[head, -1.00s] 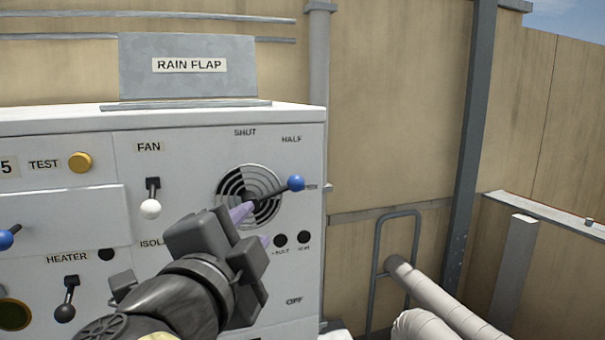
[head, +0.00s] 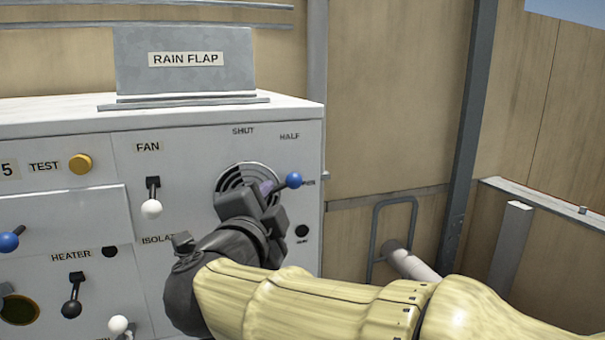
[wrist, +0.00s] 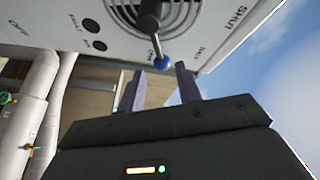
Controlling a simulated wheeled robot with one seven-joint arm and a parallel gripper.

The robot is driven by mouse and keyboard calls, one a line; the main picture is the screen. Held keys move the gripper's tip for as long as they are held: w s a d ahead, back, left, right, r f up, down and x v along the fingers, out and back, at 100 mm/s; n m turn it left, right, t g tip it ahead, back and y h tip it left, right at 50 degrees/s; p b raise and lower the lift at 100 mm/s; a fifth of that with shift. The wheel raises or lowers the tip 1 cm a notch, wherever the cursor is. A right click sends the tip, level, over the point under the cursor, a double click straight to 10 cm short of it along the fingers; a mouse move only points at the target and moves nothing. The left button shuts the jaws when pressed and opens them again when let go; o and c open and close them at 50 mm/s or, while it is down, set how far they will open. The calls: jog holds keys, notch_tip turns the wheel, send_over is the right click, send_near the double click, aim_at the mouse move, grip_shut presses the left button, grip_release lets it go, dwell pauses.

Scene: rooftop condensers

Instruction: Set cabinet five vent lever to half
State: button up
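Cabinet five (head: 60,118) carries a round vent grille with a dark lever ending in a blue ball (head: 293,180). The lever points right and slightly up, at the partly covered label beside the ball, below the HALF label (head: 289,136). The SHUT label (head: 243,131) is above the grille. My gripper (head: 268,188) is in front of the grille and hides part of it and of the lever. Contact cannot be told.
A white-tipped FAN lever (head: 151,208), a HEATER lever (head: 72,309) and another blue-balled lever (head: 9,242) are to the left on the panel. A raised RAIN FLAP plate (head: 186,58) stands on top. Pale pipes (head: 410,262) and a metal frame are at right.

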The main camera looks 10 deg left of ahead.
aim_at(281, 187)
jog(key=w+p, duration=0.2)
jog(key=w, duration=0.5)
jog(key=shift+w+a+p, duration=0.1)
jog(key=shift+w+p, duration=0.2)
jog(key=shift+w, duration=0.1)
jog(key=shift+a, duration=0.1)
grip_shut()
